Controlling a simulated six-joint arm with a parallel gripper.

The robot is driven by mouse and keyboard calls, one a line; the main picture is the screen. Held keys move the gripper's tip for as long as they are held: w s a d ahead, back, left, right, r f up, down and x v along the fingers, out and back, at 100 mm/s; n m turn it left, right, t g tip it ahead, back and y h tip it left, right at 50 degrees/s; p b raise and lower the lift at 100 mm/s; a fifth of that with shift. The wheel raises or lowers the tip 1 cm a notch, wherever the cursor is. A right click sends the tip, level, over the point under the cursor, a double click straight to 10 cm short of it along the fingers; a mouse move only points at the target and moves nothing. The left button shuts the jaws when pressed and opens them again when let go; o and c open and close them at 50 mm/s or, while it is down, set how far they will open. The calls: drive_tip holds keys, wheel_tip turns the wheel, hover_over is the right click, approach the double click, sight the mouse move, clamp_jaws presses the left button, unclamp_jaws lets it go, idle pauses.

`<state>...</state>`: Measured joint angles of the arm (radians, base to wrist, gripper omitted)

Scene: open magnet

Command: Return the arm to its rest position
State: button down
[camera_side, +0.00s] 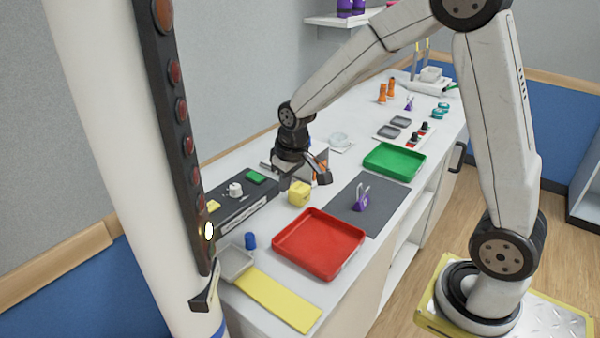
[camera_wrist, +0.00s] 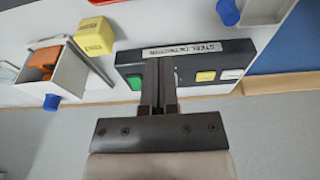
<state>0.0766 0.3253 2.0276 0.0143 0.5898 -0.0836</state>
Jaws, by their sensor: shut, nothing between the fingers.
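My gripper (camera_wrist: 160,98) is shut and empty in the wrist view, its two fingers together in front of the dark steel detector box (camera_wrist: 190,65). In the side view my arm reaches over the back of the white bench, with the wrist above the area behind the yellow cube; the fingertips are hard to make out there. The steel detector (camera_side: 238,205) lies left of my wrist, with a green block and a white knob on top. The yellow cube (camera_side: 299,194) stands close to the detector's right end. It also shows in the wrist view (camera_wrist: 95,36).
A red tray (camera_side: 318,243), a dark mat (camera_side: 385,192) with a purple item (camera_side: 362,198), and a green tray (camera_side: 394,158) lie along the front. A grey bin (camera_side: 234,262) and yellow strip (camera_side: 278,299) are at the near end. A white column with lights stands at left.

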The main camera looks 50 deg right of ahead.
drive_tip(key=s+a+f, duration=0.2)
drive_tip(key=s+a, duration=0.1)
drive_tip(key=s, duration=1.1)
drive_tip(key=shift+s+f, duration=0.15)
drive_tip(key=shift+s, duration=0.1)
drive_tip(key=shift+w, duration=0.1)
